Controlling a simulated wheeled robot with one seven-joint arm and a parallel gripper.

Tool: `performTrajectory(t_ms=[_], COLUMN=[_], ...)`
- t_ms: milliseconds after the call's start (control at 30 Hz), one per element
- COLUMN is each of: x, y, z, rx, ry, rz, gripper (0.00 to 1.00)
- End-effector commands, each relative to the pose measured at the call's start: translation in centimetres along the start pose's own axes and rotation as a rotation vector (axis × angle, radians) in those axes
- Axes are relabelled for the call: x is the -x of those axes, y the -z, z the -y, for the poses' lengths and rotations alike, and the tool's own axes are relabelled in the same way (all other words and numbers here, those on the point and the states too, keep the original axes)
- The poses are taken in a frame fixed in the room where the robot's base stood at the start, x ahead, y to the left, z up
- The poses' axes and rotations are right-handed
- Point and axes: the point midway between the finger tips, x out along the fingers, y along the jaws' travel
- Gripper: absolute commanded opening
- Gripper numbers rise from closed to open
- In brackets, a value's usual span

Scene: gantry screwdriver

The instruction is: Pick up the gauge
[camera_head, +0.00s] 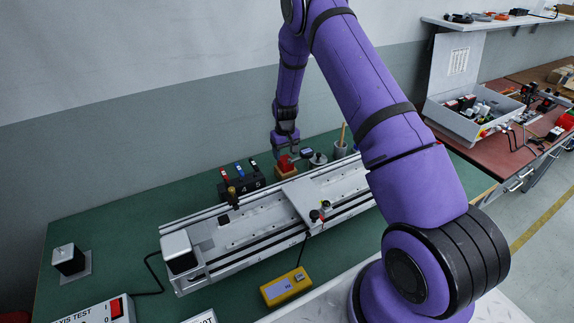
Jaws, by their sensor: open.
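My gripper (289,156) is small in the picture, at the end of the purple arm, behind the grey linear rail. It points down beside a red block (284,163) with an orange-brown base. A small grey piece with a bluish face (306,153) is just right of my gripper, and a round grey metal piece (318,160) is beside it. I cannot tell which of these is the gauge, or whether my gripper touches any of them. The jaws are open, but their details are too small to see. A yellow box with a pale display (286,287) lies in front of the rail.
The long grey rail (250,225) crosses the green bench (90,225). Behind it stand a black rack (240,186) with coloured-top tools and a grey cup (340,150) with a wooden handle. The bench's left back is clear.

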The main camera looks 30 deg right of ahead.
Motion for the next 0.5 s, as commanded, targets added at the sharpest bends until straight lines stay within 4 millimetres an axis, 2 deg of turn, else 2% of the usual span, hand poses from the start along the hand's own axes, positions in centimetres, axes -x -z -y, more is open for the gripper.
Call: performTrajectory(t_ms=[233, 467, 500], x=[-3.4, -3.7, -3.7], y=[-0.3, -0.2, -0.2], z=[-0.1, -0.1, -0.1], rx=[-0.001, 0.000, 0.000], ry=[0.000, 0.000, 0.000], rz=[0.002, 0.000, 0.000], gripper=[0.64, 0.64, 0.62])
